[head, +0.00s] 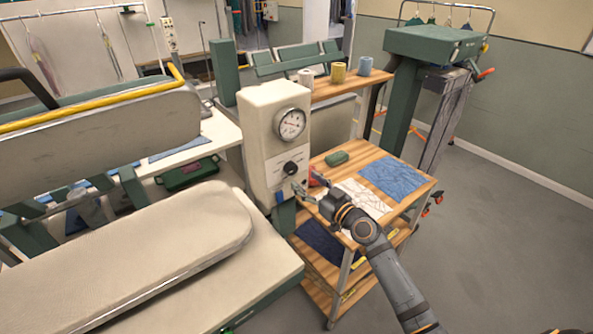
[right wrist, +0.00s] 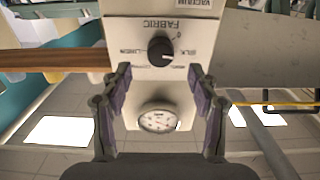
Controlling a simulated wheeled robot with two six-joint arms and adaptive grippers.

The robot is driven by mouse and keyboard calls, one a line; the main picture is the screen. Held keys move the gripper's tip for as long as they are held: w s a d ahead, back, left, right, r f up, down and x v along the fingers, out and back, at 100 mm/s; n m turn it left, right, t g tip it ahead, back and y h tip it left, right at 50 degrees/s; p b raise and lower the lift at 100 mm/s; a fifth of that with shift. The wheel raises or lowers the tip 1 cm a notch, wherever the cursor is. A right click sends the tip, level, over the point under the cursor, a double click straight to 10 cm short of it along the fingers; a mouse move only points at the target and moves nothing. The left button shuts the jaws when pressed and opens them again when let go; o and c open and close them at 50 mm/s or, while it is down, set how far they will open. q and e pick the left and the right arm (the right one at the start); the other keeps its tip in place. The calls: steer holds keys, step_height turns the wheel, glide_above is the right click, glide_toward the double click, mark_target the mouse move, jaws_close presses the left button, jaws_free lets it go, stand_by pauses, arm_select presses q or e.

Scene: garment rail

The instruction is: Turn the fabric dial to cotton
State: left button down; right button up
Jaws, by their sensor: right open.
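The fabric dial is a round black knob (head: 290,168) on the front of a cream control box (head: 262,115), below a pressure gauge (head: 291,124). In the right wrist view the knob (right wrist: 160,50) appears upside down, with FABRIC, LINEN and SILK printed around it; other labels are partly covered by the fingers. A light mark on the knob seems to face toward a small 0, but this is hard to read. My right gripper (head: 306,184) is open in front of the box, a little below the knob. Its fingertips (right wrist: 160,76) stand apart, with nothing between them. My left gripper is not in view.
A wooden cart (head: 378,155) with folded blue cloth (head: 392,180) and white cloth (head: 362,199) stands right of the box, under my right arm. A padded pressing board (head: 130,250) fills the lower left. Open floor lies at the right.

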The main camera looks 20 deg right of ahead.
mark_target(294, 171)
steer(key=p+x, duration=0.1)
steer(key=x, duration=0.4)
steer(key=shift+w+a, duration=0.1)
steer(key=shift+w, duration=0.15)
steer(key=shift+c, duration=0.7)
steer(key=c, duration=1)
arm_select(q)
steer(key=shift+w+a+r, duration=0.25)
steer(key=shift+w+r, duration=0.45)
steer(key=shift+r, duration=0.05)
arm_select(e)
steer(key=shift+c, duration=0.2)
